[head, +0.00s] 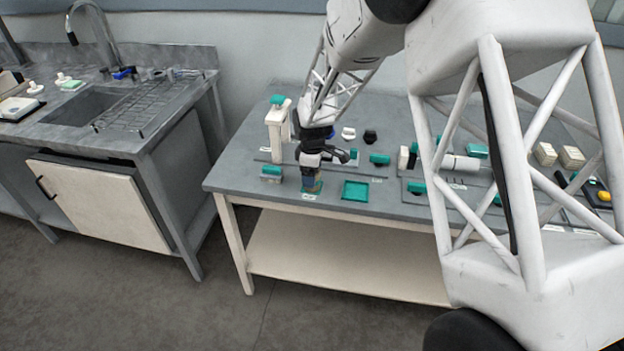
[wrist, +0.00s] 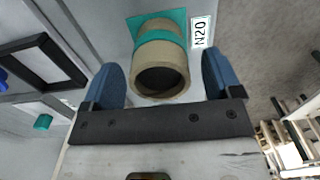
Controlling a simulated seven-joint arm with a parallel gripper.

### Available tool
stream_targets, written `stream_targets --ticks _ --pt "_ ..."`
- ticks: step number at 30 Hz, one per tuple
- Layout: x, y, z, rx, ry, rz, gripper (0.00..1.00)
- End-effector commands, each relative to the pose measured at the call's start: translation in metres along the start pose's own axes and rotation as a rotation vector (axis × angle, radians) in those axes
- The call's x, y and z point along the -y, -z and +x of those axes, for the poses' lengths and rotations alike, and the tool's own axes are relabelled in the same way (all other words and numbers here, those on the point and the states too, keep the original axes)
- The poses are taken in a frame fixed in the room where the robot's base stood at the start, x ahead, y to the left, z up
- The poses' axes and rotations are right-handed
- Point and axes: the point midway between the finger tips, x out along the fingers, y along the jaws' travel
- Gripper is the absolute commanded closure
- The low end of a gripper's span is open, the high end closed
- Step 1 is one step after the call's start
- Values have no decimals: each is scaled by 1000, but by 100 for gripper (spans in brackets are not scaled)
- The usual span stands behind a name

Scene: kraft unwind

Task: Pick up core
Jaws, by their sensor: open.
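The core (wrist: 160,75) is a tan, hollow cardboard tube with a teal band around it. In the wrist view it stands on a teal square pad (wrist: 178,20), with its open end toward the camera. My gripper (wrist: 163,66) is open, with one blue finger on each side of the core. Gaps show between the fingers and the tube. In the head view my gripper (head: 311,172) points down over the front left of the grey table (head: 245,182), and the core is mostly hidden under it.
A label reading N20 (wrist: 200,32) lies beside the pad. A teal tray (head: 356,191) is right of my gripper. A cream post with a teal top (head: 275,128) stands close behind on the left. Several small teal-topped items fill the table further right.

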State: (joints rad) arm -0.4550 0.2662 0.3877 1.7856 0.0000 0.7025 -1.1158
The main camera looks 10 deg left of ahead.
Motion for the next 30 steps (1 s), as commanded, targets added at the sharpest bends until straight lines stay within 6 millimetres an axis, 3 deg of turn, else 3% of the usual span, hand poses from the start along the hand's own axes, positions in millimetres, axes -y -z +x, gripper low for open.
stream_targets --ticks 7,24,30 --pt "0 0 21 0 0 0 16" --pt "0 0 22 0 0 0 16" --pt "0 0 22 0 0 0 45"
